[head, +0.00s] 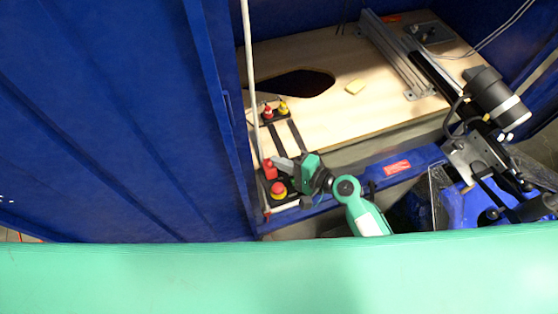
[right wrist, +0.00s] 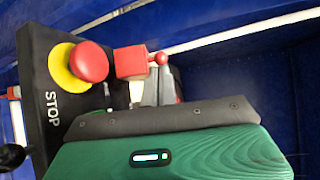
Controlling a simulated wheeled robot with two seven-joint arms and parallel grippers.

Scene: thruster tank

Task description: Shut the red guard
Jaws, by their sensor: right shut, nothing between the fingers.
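The red guard (head: 269,170) is a small red block on the black control panel at the tank's left front corner. In the right wrist view the guard (right wrist: 130,62) shows as a red square face, with a small red ball (right wrist: 162,58) beside it. I cannot tell how far it is swung open. My right gripper (head: 274,162) is shut and empty, its grey fingertips right by the red block. In the right wrist view the fingers (right wrist: 160,88) point up near the block and ball; whether they touch is unclear. My left gripper is not in view.
A red stop button on a yellow base (head: 278,188) sits just in front of the guard; it also shows in the right wrist view (right wrist: 88,62). More red and yellow buttons (head: 268,113) stand farther back. A blue panel (head: 110,110) closes off the left. The wooden board (head: 330,110) is mostly clear.

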